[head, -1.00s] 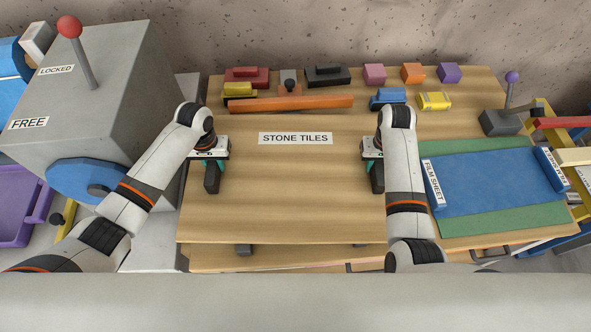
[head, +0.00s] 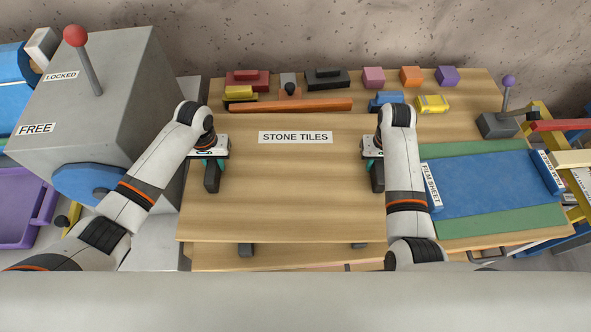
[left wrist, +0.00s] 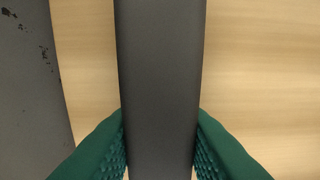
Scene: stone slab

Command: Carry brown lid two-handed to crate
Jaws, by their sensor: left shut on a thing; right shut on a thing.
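The brown lid (head: 290,190) is a wide wooden board with a "STONE TILES" label (head: 295,137) near its far edge. It has a dark handle at each side. My left gripper (head: 211,165) is shut on the left handle (head: 212,181). In the left wrist view the green fingers (left wrist: 160,150) press on both sides of the dark bar (left wrist: 160,80). My right gripper (head: 374,165) is shut on the right handle (head: 377,180), partly hidden by my arm. The lid looks level and hides part of the table. I cannot make out the crate.
Coloured blocks (head: 374,76) and an orange bar (head: 290,105) lie on the table behind the lid. A grey machine (head: 110,110) with a red-knobbed lever stands at left. A blue film sheet on a green mat (head: 490,222) lies at right, beside my right arm.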

